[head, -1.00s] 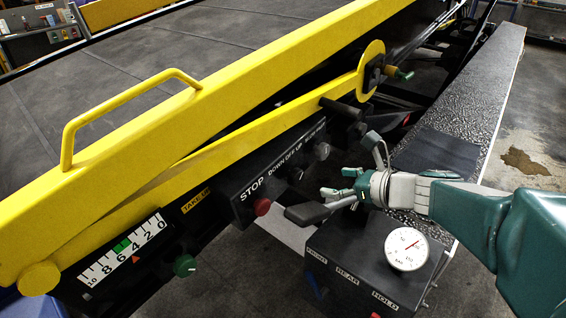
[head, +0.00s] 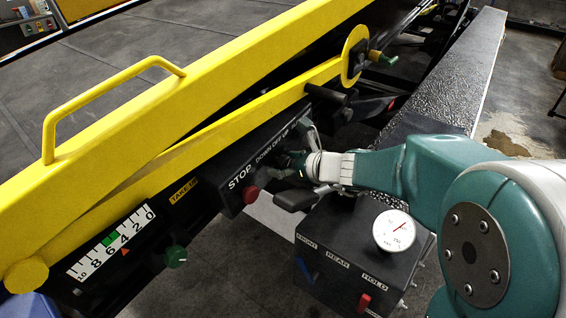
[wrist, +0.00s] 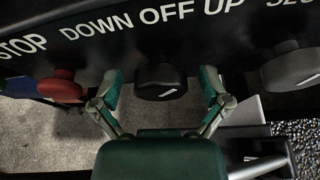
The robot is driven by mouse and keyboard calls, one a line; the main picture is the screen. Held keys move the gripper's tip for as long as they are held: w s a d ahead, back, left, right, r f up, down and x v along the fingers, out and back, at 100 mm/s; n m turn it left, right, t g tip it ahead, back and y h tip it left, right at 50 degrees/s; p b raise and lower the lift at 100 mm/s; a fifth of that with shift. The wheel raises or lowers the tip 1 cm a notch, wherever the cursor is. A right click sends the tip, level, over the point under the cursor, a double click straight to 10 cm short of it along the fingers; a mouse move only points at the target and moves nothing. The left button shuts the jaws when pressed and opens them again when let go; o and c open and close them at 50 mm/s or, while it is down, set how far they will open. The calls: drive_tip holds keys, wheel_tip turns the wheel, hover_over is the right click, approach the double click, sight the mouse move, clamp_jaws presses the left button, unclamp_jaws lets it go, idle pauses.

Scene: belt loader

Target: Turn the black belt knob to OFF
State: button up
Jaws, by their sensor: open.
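The black belt knob (wrist: 160,80) sits on the dark control panel (head: 228,190), under the lettering DOWN OFF UP in the wrist view. A short slanted white mark shows on the lower right of its face; I cannot tell for certain which word it points at. My gripper (wrist: 160,88) is open, with one green-padded finger on each side of the knob and a visible gap on both sides. In the head view my gripper (head: 296,162) is up at the panel and hides the knob.
A red STOP button (wrist: 62,88) is left of the knob and a grey knob (wrist: 292,67) right of it. A dark box with a gauge (head: 394,231) and levers stands below my arm. A yellow rail (head: 220,128) runs above the panel.

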drive_tip(key=c, duration=1.1)
drive_tip(key=shift+c, duration=0.2)
drive_tip(key=shift+s+n+t, duration=0.1)
drive_tip(key=shift+n+t, duration=0.3)
drive_tip(key=shift+n, duration=0.1)
drive_tip(key=o, duration=1.1)
drive_tip(key=shift+o, duration=0.2)
